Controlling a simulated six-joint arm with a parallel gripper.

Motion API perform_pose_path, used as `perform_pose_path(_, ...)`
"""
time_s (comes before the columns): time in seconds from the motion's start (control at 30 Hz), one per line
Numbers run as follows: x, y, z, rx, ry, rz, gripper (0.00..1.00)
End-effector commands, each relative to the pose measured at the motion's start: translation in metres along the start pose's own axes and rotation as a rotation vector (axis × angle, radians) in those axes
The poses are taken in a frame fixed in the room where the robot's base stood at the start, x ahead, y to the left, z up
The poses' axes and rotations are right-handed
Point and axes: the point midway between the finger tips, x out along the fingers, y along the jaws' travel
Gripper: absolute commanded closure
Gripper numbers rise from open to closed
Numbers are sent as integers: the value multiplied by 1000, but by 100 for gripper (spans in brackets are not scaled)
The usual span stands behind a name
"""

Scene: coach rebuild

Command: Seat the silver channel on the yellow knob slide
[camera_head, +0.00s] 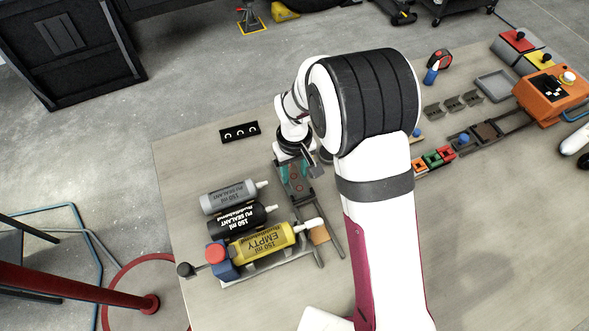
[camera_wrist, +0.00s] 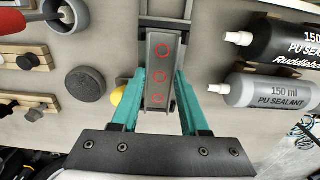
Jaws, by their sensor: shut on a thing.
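My gripper (camera_wrist: 157,85) has teal fingers shut on the sides of the silver channel (camera_wrist: 160,50). The channel is a long grey U-shaped piece with red circles along its floor. In the head view the teal fingers of my gripper (camera_head: 297,178) show left of my arm, near the back of the table. A small part of a yellow round knob (camera_wrist: 117,95) shows left of the fingers in the wrist view; the rest is hidden behind a finger. Its slide is not clearly visible. I cannot tell whether the channel touches anything below it.
Sealant tubes lie close by: a grey one (camera_head: 232,195), a black one (camera_head: 236,219) and a yellow one (camera_head: 262,242). Dark rails (camera_head: 332,233) run beside them. A black plate (camera_head: 240,132) lies behind.

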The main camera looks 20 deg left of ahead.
Motion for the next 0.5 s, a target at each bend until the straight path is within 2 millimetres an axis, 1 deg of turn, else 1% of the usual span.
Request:
perform_pose_path(0.43,2,0,0,0,0,0,100)
perform_pose_path(0.47,2,0,0,0,0,0,52)
perform_pose_path(0.5,2,0,0,0,0,0,45)
